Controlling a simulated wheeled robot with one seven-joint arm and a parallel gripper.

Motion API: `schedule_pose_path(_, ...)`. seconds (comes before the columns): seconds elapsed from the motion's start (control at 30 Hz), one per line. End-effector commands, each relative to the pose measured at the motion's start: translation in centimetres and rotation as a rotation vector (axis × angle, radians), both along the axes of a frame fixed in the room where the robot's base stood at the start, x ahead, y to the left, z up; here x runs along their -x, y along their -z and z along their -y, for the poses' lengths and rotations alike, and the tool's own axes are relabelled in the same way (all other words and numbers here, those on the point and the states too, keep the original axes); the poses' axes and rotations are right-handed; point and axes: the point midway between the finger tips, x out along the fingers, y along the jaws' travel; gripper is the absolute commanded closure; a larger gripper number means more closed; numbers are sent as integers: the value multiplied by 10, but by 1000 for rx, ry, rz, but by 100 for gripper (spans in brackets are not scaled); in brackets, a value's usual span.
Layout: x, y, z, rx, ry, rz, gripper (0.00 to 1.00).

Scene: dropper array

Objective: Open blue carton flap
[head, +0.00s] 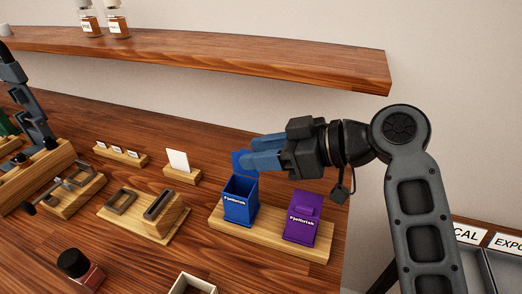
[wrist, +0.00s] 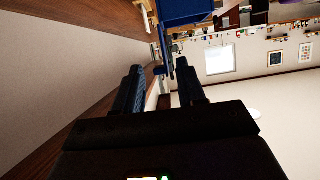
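The blue carton (head: 239,209) stands upright on a wooden base, and its top is open. Its blue flap (head: 238,160) stands up at the back of the opening. My gripper (head: 248,158) is level with the flap, above and behind the carton, with its fingers pointing left. In the wrist view the carton (wrist: 186,12) is at the top edge and the fingers (wrist: 158,68) are apart. A thin blue strip, seemingly the flap, shows just beyond the gap between the fingertips. I cannot tell whether a finger touches it.
A purple carton (head: 302,222) stands right of the blue one on the same wooden base (head: 262,237). A wooden shelf (head: 250,62) hangs above. Wooden holders (head: 145,222) and a dark-capped bottle (head: 80,270) are to the left.

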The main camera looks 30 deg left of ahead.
Motion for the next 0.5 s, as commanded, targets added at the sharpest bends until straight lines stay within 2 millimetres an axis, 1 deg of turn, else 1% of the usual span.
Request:
schedule_pose_path(0.13, -5, -5, 15, -2, 2, 2, 60)
schedule_pose_path(0.4, -14, -22, 54, -1, 2, 2, 60)
schedule_pose_path(0.5, -16, -26, 63, 0, 2, 1, 60)
